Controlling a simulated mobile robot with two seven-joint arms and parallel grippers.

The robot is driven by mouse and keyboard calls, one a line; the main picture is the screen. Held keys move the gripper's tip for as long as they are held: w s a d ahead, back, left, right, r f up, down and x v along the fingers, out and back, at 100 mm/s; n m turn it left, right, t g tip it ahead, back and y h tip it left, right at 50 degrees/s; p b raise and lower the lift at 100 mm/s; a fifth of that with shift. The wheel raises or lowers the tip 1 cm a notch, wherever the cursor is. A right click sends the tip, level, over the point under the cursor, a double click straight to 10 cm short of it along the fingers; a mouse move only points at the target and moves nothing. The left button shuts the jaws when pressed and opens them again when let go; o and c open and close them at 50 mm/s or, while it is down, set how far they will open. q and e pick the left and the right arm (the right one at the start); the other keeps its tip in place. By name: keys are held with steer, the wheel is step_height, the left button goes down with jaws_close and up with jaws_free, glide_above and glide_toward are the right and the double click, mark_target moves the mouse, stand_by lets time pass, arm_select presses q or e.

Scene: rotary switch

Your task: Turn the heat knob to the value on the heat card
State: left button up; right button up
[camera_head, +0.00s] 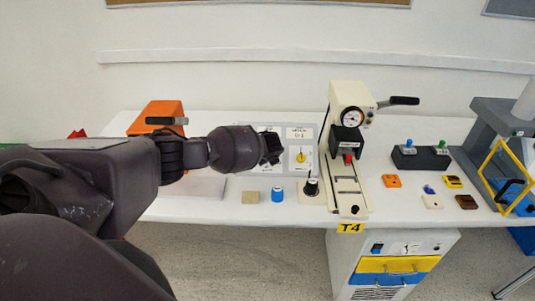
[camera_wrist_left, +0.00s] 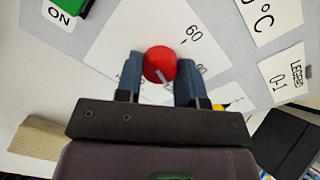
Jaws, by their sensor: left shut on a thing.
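The red heat knob (camera_wrist_left: 160,62) sits on a white dial plate (camera_wrist_left: 115,38) in the left wrist view, with a pale pointer line on it. Numbers are printed around it; "60" reads clearly, others are partly covered by the fingers. My left gripper (camera_wrist_left: 159,72) is shut on the red knob, one finger on each side. In the head view my left gripper (camera_head: 271,148) is at the grey panel (camera_head: 316,168) and hides the knob. A card ending in "0 °C" (camera_wrist_left: 270,20) is cut off by the frame edge. My right gripper is not in view.
A blue-capped cylinder (camera_head: 277,194), a tan block (camera_head: 250,197) and a press (camera_head: 349,150) stand nearby. A green "ON" part (camera_wrist_left: 68,6) shows in the wrist view.

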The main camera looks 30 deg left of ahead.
arm_select(q)
steer(key=m, duration=0.3)
steer(key=shift+s+p, duration=0.1)
steer(key=shift+p, duration=0.3)
steer(key=shift+m, duration=1.3)
steer(key=shift+p, duration=0.3)
steer(key=shift+m, duration=0.3)
